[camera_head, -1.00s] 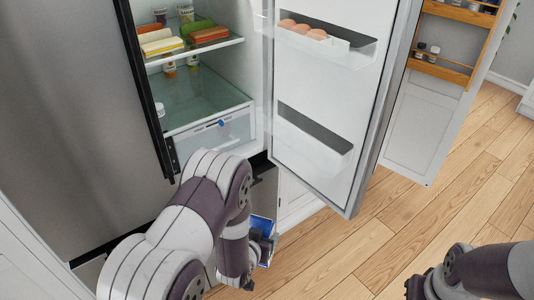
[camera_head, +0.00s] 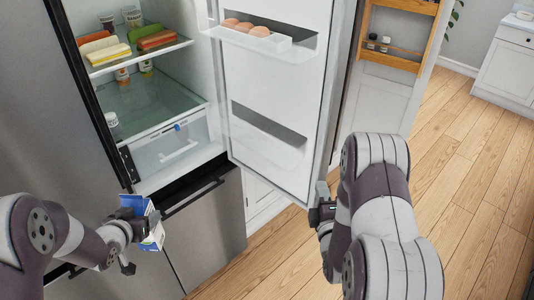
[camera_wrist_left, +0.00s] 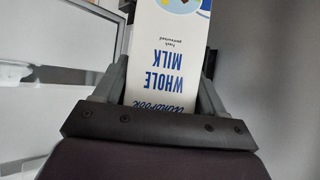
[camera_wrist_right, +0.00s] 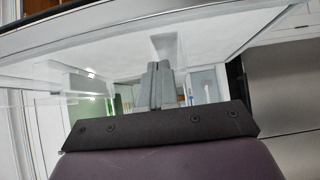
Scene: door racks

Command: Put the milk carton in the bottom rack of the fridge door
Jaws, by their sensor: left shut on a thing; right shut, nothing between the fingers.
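The milk carton (camera_head: 152,236), white and blue, is held in my left gripper (camera_head: 142,232) at the lower left of the head view, in front of the fridge's lower drawer. The left wrist view shows the carton (camera_wrist_left: 168,60) between both fingers, its "Whole Milk" lettering upside down. My right gripper (camera_head: 322,205) is at the lower outer edge of the open fridge door (camera_head: 280,100). Its fingers (camera_wrist_right: 167,85) are shut together with nothing between them. The door's bottom rack (camera_head: 268,145) looks empty. Whether the right gripper touches the door cannot be told.
The upper door rack (camera_head: 262,44) holds an egg tray with several eggs (camera_head: 246,28). Fridge shelves (camera_head: 140,50) hold food packs and jars. A cabinet door with wooden racks (camera_head: 398,62) stands open behind. The wooden floor at right is clear.

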